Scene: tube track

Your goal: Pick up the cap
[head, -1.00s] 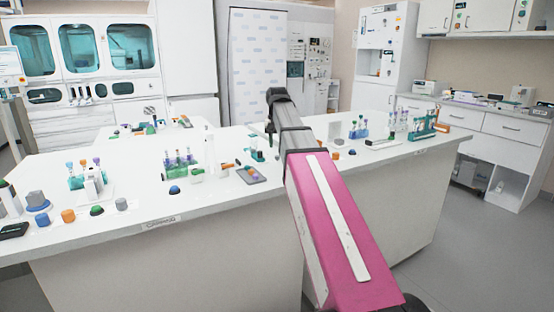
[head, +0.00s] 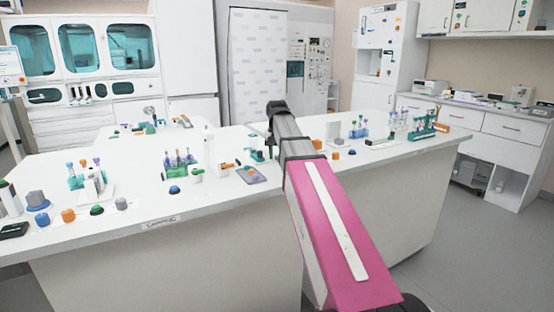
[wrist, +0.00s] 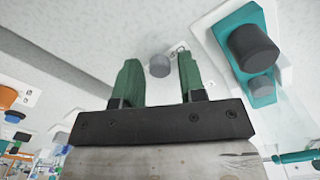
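A small grey cap (wrist: 159,66) stands on the white surface in the wrist view, seen in the gap between the fingertips of my gripper (wrist: 156,58). The two green fingers are spread apart with clear space on both sides of the cap. They do not appear to touch it, and I cannot tell how far beyond the tips it is. In the head view my arm reaches over the white bench (head: 240,208), and the grey cap cannot be made out there.
To the right in the wrist view, a teal holder (wrist: 229,32) carries a dark grey cylinder (wrist: 250,45) and a smaller grey one (wrist: 260,88). An orange piece (wrist: 8,97) lies at the left. In the head view, tube racks (head: 181,169) and several coloured caps crowd the bench.

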